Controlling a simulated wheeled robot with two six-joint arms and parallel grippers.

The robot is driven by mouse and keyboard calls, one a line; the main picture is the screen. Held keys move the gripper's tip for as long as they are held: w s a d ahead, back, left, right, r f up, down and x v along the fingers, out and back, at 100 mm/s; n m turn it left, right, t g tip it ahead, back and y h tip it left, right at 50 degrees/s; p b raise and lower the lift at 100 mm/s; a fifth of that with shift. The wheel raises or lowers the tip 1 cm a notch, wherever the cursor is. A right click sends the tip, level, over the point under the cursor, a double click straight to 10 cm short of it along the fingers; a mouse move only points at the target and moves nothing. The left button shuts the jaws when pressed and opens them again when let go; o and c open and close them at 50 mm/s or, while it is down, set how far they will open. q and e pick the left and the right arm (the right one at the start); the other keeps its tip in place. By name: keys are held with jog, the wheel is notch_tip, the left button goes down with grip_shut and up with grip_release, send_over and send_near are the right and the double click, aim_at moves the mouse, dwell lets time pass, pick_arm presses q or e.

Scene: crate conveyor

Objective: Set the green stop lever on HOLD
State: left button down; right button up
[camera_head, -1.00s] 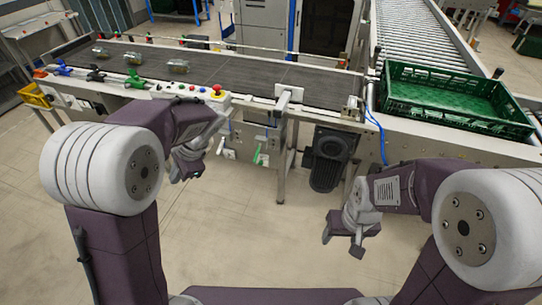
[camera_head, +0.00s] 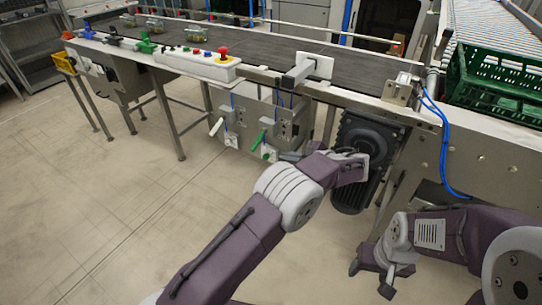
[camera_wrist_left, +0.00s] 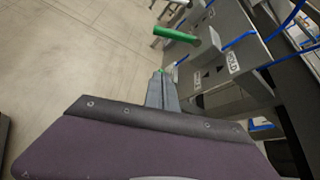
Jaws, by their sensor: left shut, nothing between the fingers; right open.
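The green stop lever (camera_head: 257,142) is on the front of the conveyor frame, below the belt. In the left wrist view its green handle (camera_wrist_left: 175,34) sticks out to the left from a grey mount. A HOLD label (camera_wrist_left: 232,62) is on the plate beside it. I cannot tell the lever's setting. My left gripper (camera_head: 284,156) is shut and empty, just right of the lever and apart from it. Its closed fingers show below the handle in the left wrist view (camera_wrist_left: 162,80). My right gripper (camera_head: 374,279) is open and empty at lower right.
A white-handled lever (camera_head: 216,127) hangs left of the green one. A dark motor (camera_head: 357,150) is right of my left gripper. The control box with a red button (camera_head: 222,55) is above. A green crate (camera_head: 495,85) stands at right. Open floor lies at left.

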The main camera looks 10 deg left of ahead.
pick_arm(q)
jog(key=b+x, duration=0.3)
jog(key=x, duration=0.6)
jog(key=a+r, duration=0.1)
jog(key=s+a+r+b, duration=0.1)
jog(key=r, duration=0.1)
jog(key=shift+s+r, duration=0.1)
jog(key=shift+r, duration=0.1)
pick_arm(e)
notch_tip(320, 180, down, 4)
jog(key=shift+f, duration=0.25)
jog(key=shift+r, duration=0.1)
